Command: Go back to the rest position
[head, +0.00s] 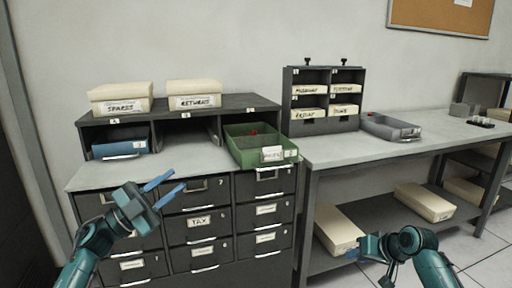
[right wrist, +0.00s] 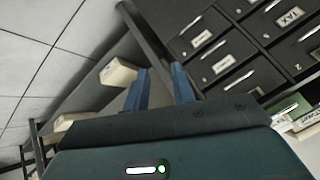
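My left gripper (head: 163,186) is in the head view, in front of the dark drawer cabinet (head: 229,212). Its two blue fingers are apart with nothing between them. My right gripper (head: 356,250) is low in the head view, in front of the table's lower shelf; its fingers are hard to make out there. In the right wrist view its blue fingers (right wrist: 160,90) stand apart with nothing held between them.
A green tray (head: 245,151) stands at the right of the cabinet top, a blue tray (head: 118,146) in the left bay. A card rack (head: 288,100) and a grey tray (head: 377,131) stand on the table (head: 340,155). Pale boxes (head: 425,203) lie on the shelf below.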

